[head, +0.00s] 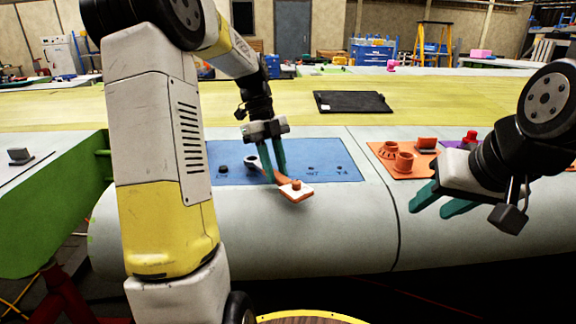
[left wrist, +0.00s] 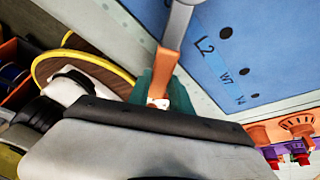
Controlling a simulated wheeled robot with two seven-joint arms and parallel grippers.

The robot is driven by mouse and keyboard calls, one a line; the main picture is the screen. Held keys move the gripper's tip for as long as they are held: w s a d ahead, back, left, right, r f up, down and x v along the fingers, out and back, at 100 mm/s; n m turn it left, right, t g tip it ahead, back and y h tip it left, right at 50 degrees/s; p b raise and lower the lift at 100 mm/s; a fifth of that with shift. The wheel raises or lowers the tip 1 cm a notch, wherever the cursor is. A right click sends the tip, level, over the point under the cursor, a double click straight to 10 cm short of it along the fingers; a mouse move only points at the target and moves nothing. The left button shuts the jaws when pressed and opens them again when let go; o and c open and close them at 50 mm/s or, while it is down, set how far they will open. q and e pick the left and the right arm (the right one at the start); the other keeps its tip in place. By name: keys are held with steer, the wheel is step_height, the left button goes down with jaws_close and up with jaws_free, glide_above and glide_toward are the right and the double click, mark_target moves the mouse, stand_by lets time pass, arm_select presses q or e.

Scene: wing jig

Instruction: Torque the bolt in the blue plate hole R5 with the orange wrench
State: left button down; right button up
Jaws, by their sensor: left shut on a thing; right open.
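The blue plate (head: 345,155) lies on the pale wing surface and has several labelled holes. In the left wrist view the plate (left wrist: 275,50) shows labels L2, W7 and Y4; I cannot make out R5. My left gripper (head: 276,178) is shut on the orange wrench (head: 284,181) over the plate's front edge. My right gripper (head: 440,200) is open and empty at the right.
An orange mat (head: 382,151) with orange ring-shaped parts lies right of the blue plate, beside a purple mat with red pieces (head: 470,137). A black flat panel (head: 352,102) lies behind. The wing surface between plate and orange mat is clear.

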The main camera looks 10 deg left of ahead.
arm_select(q)
steer(key=shift+f, duration=0.15)
steer(key=shift+f, duration=0.6)
steer(key=shift+s+a+f+m+g+y, duration=0.1)
steer(key=shift+s+a+m+g+y, duration=0.3)
steer(key=shift+s+a+m, duration=0.65)
steer(key=shift+w+d+m, duration=0.1)
steer(key=shift+w+m, duration=0.05)
steer(key=shift+m, duration=0.1)
steer(key=shift+s+a+f+m+y, duration=0.1)
steer(key=shift+s+a+m+y, duration=0.15)
steer(key=shift+a+m, duration=0.25)
steer(key=shift+s+a+f+m+y, duration=0.15)
steer(key=shift+s+a+m, duration=0.2)
steer(key=shift+m, duration=0.25)
steer(key=shift+a+r, duration=0.1)
steer(key=shift+s+a+m+g+y, duration=0.2)
steer(key=shift+a+m, duration=0.35)
steer(key=shift+m, duration=0.05)
steer(key=shift+s+a+m+g+y, duration=0.2)
steer(key=shift+a+m, duration=0.35)
steer(key=shift+m, duration=0.05)
